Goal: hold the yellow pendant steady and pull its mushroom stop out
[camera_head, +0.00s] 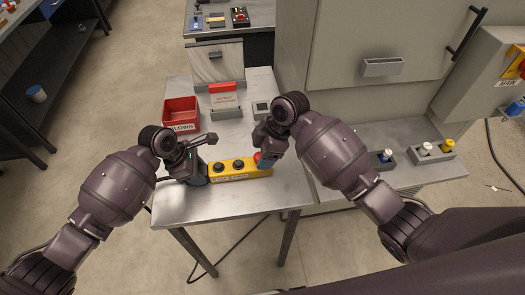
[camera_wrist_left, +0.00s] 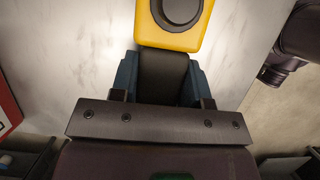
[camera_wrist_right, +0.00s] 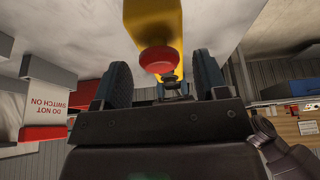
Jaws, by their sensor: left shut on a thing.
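The yellow pendant (camera_head: 237,170) lies on the metal table, with dark buttons along its top. Its red mushroom stop (camera_head: 257,157) is at the right end. My left gripper (camera_head: 203,174) is shut on the black end piece (camera_wrist_left: 162,72) at the pendant's left end; the left wrist view shows a finger on each side of it. My right gripper (camera_head: 264,160) is at the right end and partly hides the stop. In the right wrist view its fingers are open, one on each side of the red stop (camera_wrist_right: 160,60), with gaps showing between.
A red bin (camera_head: 181,113) and a sign holder (camera_head: 225,100) stand behind on the table (camera_head: 215,208). A grey cabinet (camera_head: 375,50) rises at the back right. A side shelf with small switch boxes (camera_head: 432,151) is at the right. The table's front is bare.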

